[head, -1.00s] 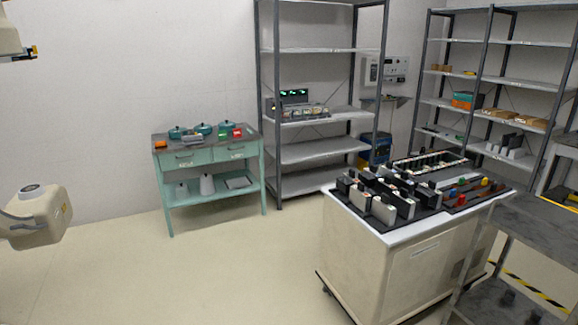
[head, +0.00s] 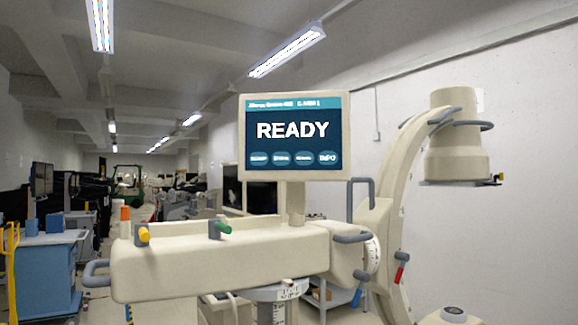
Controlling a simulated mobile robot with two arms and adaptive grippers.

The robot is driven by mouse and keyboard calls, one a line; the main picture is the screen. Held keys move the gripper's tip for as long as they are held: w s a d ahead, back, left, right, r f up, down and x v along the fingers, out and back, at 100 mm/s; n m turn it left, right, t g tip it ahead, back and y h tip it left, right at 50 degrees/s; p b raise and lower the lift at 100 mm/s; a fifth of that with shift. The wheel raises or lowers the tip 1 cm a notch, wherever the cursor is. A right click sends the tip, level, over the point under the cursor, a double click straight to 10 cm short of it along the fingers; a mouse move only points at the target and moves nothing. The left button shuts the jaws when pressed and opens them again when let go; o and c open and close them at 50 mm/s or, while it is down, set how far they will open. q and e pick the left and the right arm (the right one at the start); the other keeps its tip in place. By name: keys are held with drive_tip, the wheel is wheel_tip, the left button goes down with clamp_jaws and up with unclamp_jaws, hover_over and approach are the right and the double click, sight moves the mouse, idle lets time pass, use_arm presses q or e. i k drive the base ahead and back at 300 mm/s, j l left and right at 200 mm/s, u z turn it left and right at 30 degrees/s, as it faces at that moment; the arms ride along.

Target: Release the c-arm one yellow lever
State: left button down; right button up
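The c-arm (head: 220,258) stands close in front in the head view, cream-coloured, with a long horizontal body and a curved arm at right. Its yellow lever (head: 144,235) sits in a grey bracket near the left end of the body's top. The lever sticks out toward me, tilted slightly down. A green lever (head: 222,228) in a similar bracket is to its right. A red lever (head: 400,273) and a blue lever (head: 357,297) are on the right-hand parts. A screen (head: 293,137) above the body reads READY. Neither gripper is in view.
A grey handle (head: 96,274) juts from the body's left end. An orange-topped post (head: 125,213) stands behind the yellow lever. A blue cart (head: 48,265) and yellow frame (head: 12,260) are at left. Crowded equipment fills the aisle behind; a white wall is at right.

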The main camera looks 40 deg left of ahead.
sight(142, 237)
drive_tip(key=i+l+u, duration=0.2)
drive_tip(key=u, duration=0.25)
drive_tip(key=i+l+u, duration=0.3)
drive_tip(key=u, duration=0.15)
drive_tip(key=i+l+u, duration=0.3)
drive_tip(key=u, duration=0.15)
drive_tip(key=l+u, duration=0.1)
drive_tip(key=u, duration=1.25)
